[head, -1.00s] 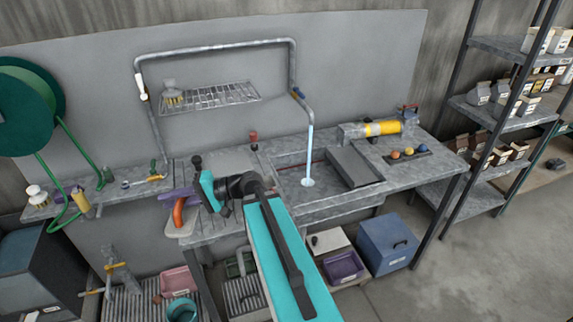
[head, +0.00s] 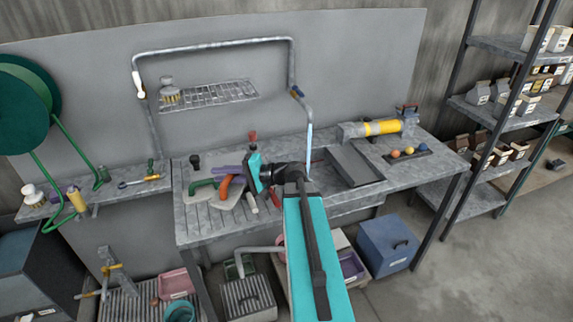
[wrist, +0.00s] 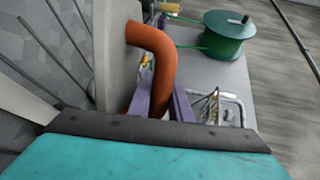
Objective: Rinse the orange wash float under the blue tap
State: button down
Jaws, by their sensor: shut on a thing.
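The orange wash float shows by its bent orange handle (head: 226,187) in the head view, over the ribbed drainboard left of the sink. In the wrist view the handle (wrist: 152,45) stands out from a pale grey slab (wrist: 113,45), seen nearly edge-on. My gripper (wrist: 165,103) has its purple fingers shut on the handle; my wrist hides part of the float in the head view. The blue tap (head: 297,91) is on the bent pipe above the sink.
A green handle (head: 204,184) lies left of the float. A grey tray (head: 354,166) stands right of the stream, with a yellow-banded cylinder (head: 381,127) and coloured balls (head: 408,152) beyond. A wire rack (head: 215,93) hangs on the wall.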

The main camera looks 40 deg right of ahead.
jog(key=s+d+f+m+t+h+b, duration=0.1)
jog(key=s+d+m+h, duration=0.1)
jog(key=d, duration=0.9)
jog(key=s+d+m+t+h+b, duration=0.1)
jog(key=s+d, duration=0.4)
jog(key=d, duration=0.7)
jog(key=shift+d+f+m+t+h, duration=0.15)
jog(key=shift+f+m+t+h, duration=0.2)
jog(key=shift+m+h, duration=0.6)
jog(key=shift+w+f+n+h, duration=0.1)
jog(key=shift+w+n+h, duration=0.05)
jog(key=shift+n+h, duration=0.1)
jog(key=w+d+f, duration=0.2)
jog(key=w+d, duration=0.6)
jog(key=d, duration=0.3)
jog(key=shift+f, duration=0.4)
jog(key=shift+w+d, duration=0.1)
